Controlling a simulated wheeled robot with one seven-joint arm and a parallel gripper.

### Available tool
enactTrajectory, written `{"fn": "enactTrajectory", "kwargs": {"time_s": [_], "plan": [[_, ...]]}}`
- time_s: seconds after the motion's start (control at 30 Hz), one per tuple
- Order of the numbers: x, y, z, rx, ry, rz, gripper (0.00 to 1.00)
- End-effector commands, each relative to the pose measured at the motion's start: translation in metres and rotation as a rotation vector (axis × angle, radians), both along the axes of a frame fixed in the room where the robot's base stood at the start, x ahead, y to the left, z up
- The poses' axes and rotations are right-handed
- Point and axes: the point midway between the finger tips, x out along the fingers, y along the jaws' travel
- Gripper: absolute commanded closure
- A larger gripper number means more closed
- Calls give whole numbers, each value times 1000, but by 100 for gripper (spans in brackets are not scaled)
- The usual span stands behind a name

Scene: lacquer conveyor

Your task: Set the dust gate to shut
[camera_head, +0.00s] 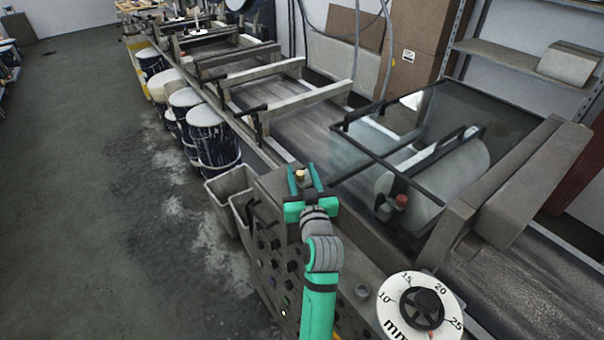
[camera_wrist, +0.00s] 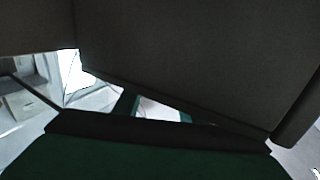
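My gripper (camera_head: 304,174) is turquoise and sits at the top edge of the conveyor's grey control panel, near the middle of the head view. Its two fingers stand apart. A small yellowish knob (camera_head: 300,176) shows between or just behind them; I cannot tell whether they touch it. No part is clearly marked as the dust gate, so its setting cannot be told. In the wrist view a large dark grey surface (camera_wrist: 200,60) fills most of the picture and hides what lies beyond. The gripper's dark green body fills the bottom there.
A round dial (camera_head: 422,306) with millimetre numbers is at the lower right. A glass-covered frame (camera_head: 440,150) with a red knob (camera_head: 402,199) stands right of my gripper. Grey bins (camera_head: 232,186) and blue-white drums (camera_head: 210,140) line the left side. The floor (camera_head: 80,200) is clear.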

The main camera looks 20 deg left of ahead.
Motion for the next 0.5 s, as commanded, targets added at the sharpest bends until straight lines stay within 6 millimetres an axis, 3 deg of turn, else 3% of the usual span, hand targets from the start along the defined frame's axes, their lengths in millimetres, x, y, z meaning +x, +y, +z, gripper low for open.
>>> {"fn": "enactTrajectory", "kwargs": {"time_s": [0.17,0.5], "plan": [[-11,-8,-1,0,1,-1,63],[-64,-41,-1,0,0,-4,63]]}}
